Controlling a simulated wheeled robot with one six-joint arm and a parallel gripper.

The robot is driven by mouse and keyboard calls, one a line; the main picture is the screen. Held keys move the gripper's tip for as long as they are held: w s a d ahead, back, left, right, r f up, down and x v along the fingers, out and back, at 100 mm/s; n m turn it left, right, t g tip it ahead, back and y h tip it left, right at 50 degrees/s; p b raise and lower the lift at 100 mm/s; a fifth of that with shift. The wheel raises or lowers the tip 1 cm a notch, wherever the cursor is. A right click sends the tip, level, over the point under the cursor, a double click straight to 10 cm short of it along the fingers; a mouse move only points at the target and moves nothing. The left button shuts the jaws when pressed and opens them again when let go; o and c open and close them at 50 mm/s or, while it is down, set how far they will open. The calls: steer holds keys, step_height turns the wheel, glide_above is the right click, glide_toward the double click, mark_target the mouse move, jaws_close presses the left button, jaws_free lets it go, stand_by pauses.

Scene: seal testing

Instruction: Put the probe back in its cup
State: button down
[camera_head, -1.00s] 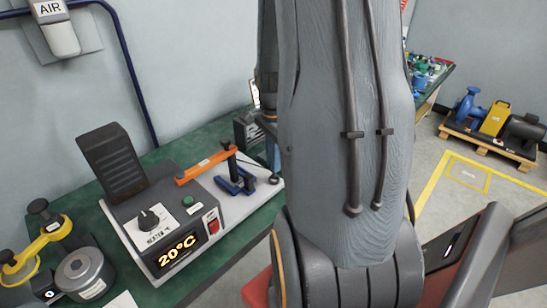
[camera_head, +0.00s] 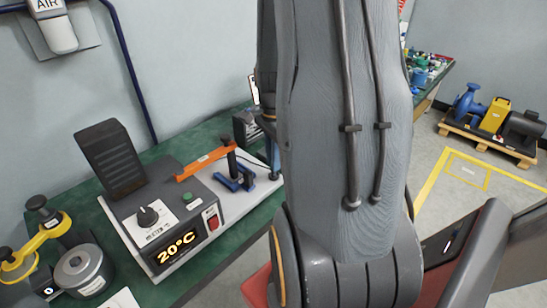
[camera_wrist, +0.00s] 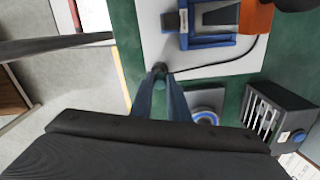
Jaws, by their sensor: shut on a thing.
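My gripper (camera_wrist: 161,88) is shut on the probe (camera_wrist: 160,69), whose dark end shows at the fingertips in the wrist view. A thin black cable runs from there to the right across the white base plate. The gripper is at the plate's edge; contact with the plate cannot be told. In the head view my arm hides most of this area.
The heater unit (camera_head: 150,215) reads 20°C and carries an orange lever (camera_head: 205,161) and blue clamp (camera_head: 236,178). The clamp (camera_wrist: 212,22) is close above the fingers in the wrist view. A dark slotted box (camera_wrist: 270,115) stands to the right on the green bench (camera_head: 215,262).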

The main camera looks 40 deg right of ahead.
steer(key=shift+f, duration=0.2)
stand_by(0.3)
steer(key=c, duration=1.6)
jaws_free()
steer(key=shift+r, duration=0.15)
step_height(320, 180, up, 8)
steer(key=p, duration=0.6)
steer(key=shift+p, duration=0.3)
